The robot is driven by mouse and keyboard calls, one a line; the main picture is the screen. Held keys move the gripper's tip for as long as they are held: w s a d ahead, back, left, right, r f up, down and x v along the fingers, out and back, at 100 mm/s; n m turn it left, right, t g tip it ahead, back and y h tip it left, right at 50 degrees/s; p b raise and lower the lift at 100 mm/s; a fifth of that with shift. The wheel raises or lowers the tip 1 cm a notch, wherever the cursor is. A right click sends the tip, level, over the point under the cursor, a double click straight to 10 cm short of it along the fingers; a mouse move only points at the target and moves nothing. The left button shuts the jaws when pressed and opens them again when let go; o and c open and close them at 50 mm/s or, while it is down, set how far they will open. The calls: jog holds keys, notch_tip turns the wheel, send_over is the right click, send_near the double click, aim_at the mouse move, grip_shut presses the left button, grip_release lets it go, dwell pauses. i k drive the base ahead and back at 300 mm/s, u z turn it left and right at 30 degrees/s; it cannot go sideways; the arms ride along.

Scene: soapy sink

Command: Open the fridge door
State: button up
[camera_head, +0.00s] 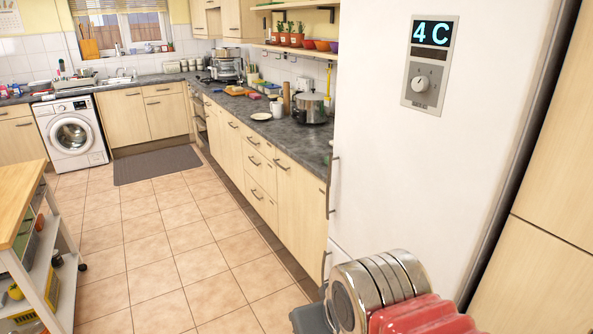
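The white fridge (400,150) stands close in front of me on the right, and its doors look shut. The upper door has a thin vertical metal handle (330,188) on its left edge. A second handle (325,268) sits below it, at the top of the lower door, partly hidden by my arm. A panel (431,61) on the upper door reads 4 C above a round dial. My silver and red arm parts show at the bottom right, in front of the lower door. My gripper's fingers do not show.
Wooden cabinets with a dark counter (300,137) run back from the fridge's left side. A wooden-topped trolley (20,200) stands at the left edge. A washing machine (71,135) and a dark mat (157,165) are farther back. The tiled floor (160,245) between is clear.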

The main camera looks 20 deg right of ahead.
aim_at(424, 174)
jog(key=u, duration=0.35)
jog(key=i, duration=0.7)
jog(key=u, duration=0.6)
jog(key=i, duration=0.75)
jog(key=u, duration=0.25)
